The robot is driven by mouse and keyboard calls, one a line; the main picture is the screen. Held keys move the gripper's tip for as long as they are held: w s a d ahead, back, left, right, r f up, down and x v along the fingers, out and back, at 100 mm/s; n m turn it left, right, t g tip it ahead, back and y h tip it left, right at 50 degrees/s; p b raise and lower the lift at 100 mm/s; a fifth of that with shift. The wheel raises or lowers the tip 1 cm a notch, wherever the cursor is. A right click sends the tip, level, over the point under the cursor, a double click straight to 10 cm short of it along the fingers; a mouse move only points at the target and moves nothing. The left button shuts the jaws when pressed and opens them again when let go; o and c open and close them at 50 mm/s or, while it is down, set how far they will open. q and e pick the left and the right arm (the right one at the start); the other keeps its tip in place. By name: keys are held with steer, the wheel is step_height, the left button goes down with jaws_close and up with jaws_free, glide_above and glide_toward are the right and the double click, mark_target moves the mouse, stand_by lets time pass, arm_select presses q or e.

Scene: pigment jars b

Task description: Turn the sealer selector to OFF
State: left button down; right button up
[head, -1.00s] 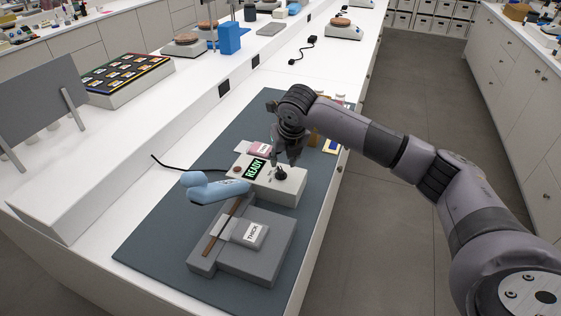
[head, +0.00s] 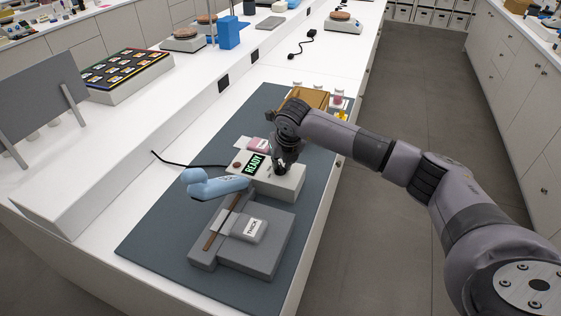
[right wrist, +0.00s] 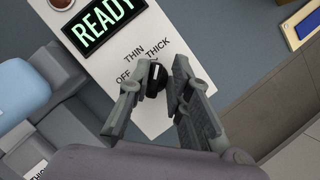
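The sealer's control box (head: 289,184) is pale, with a lit green READY display (head: 254,164). Its selector is a small black knob (right wrist: 153,84) with a white pointer mark, beside the printed words OFF (right wrist: 122,79), THIN (right wrist: 133,53) and THICK (right wrist: 158,47). The mark points up in the right wrist view, roughly toward THICK; its exact setting is hard to tell. My right gripper (right wrist: 162,67) is open, pointing down, with one finger on each side of the knob. A gap shows on the right finger's side; contact on the left is unclear. My left gripper is out of view.
The sealer's light blue handle (head: 216,187) sticks up beside the box. A grey block with a THICK-labelled packet (head: 248,228) lies in front. A brown tray (head: 307,97) and small jars (head: 338,99) stand behind. The dark mat (head: 165,240) is clear at left.

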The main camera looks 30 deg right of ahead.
steer(key=shift+a, duration=0.25)
jaws_close()
